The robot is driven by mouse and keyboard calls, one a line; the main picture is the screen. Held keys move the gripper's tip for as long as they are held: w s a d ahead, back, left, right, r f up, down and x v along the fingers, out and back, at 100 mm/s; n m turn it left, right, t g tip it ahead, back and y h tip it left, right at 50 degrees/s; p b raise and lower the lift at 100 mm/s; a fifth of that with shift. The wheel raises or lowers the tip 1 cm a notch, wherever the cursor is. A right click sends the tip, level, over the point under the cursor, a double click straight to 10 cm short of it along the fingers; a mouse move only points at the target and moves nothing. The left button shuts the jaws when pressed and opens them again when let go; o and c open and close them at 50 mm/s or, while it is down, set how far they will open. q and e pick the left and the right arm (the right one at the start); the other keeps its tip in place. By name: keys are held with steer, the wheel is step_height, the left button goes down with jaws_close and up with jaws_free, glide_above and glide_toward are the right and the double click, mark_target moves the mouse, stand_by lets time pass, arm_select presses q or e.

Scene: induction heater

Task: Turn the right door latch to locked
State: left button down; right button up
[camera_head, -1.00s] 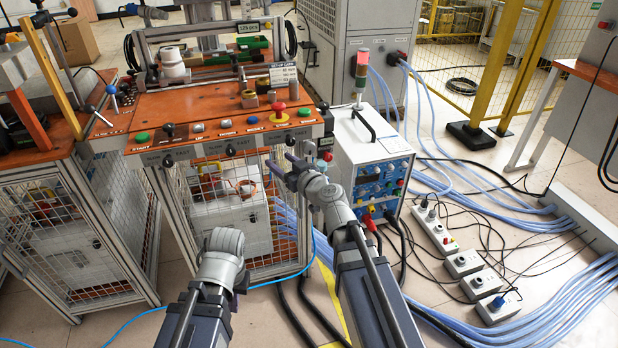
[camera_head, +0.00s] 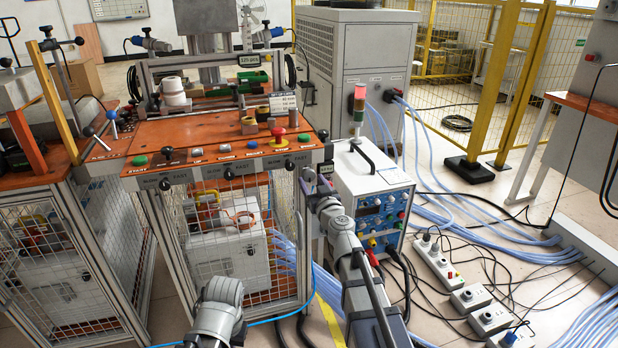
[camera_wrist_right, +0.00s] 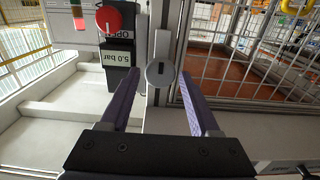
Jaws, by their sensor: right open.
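The right door latch is a round grey disc (camera_wrist_right: 160,74) with a dark, roughly vertical mark, on the cabinet post beside the mesh door (camera_wrist_right: 262,50) in the right wrist view. My right gripper (camera_wrist_right: 158,83) is open, its two purple fingers either side of the disc in that view. I cannot tell if they touch it. In the head view my right gripper (camera_head: 316,184) is at the front right corner of the cabinet, and the latch cannot be made out there. My left arm (camera_head: 218,310) shows at the bottom, its gripper not visible.
A red knob (camera_wrist_right: 108,19) and a 5.0 bar display (camera_wrist_right: 117,59) are left of the latch. The orange control panel (camera_head: 150,135) is above the cabinet. A white power unit (camera_head: 372,190) stands just right of my right gripper. Cables cover the floor at right.

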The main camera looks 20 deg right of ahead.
mark_target(310, 177)
steer(key=w, duration=0.3)
steer(key=shift+w, duration=0.3)
jaws_close()
